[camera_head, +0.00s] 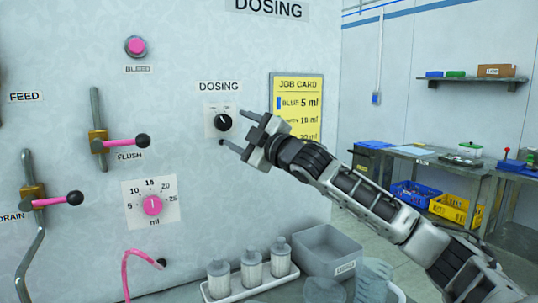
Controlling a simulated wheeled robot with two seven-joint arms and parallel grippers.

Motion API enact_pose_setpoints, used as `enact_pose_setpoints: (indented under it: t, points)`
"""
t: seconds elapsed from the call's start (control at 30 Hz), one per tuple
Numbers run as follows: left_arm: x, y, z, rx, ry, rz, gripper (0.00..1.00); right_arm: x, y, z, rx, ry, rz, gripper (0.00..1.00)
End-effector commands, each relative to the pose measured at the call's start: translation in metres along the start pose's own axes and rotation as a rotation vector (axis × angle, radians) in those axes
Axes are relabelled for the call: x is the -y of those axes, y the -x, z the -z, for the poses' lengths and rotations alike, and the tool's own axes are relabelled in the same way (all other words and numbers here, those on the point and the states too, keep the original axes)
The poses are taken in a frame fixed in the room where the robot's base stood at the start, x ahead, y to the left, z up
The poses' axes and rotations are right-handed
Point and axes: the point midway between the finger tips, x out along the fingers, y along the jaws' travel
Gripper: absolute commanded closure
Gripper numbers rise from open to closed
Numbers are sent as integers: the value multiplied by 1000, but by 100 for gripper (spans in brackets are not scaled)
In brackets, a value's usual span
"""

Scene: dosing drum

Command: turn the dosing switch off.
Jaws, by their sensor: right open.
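The dosing switch (222,122) is a round black knob on a small white plate, on the pale panel under the label "DOSING". Marks above the knob are too small to read. My right gripper (233,132) comes in from the right, just beside the switch, with its two fingers pointing left toward the panel. The fingers are apart, one above the other, with nothing between them. The upper fingertip is near the knob's right side; I cannot tell whether it touches. A small dark spot shows by the lower fingertip. My left gripper is not in view.
A yellow job card (297,92) hangs right behind the gripper. Pink-and-black levers, FLUSH (124,143) and DRAIN (54,200), and a pink ml dial (152,205) stick out at left. Below stand several grey bottles on a white tray (240,293) and a grey bin (326,250).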

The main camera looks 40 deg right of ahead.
Motion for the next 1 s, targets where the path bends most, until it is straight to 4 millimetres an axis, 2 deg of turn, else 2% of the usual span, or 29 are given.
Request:
enact_pose_setpoints:
  t: [0.03, 0.1, 0.4, 0.7, 1.0]
  points:
    - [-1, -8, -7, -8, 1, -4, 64, 9, 16, -6, 4, 8, 4, 41]
    - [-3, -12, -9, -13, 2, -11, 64, 10, 32, -5, 2, 11, 6, 41]
    - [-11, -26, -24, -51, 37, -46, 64, 11, 80, -7, 5, 9, 5, 41]
    - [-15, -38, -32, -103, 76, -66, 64, 5, 102, -5, 5, 1, -3, 41]
    - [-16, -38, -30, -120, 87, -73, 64, 1, 107, 0, 0, 1, 1, 41]
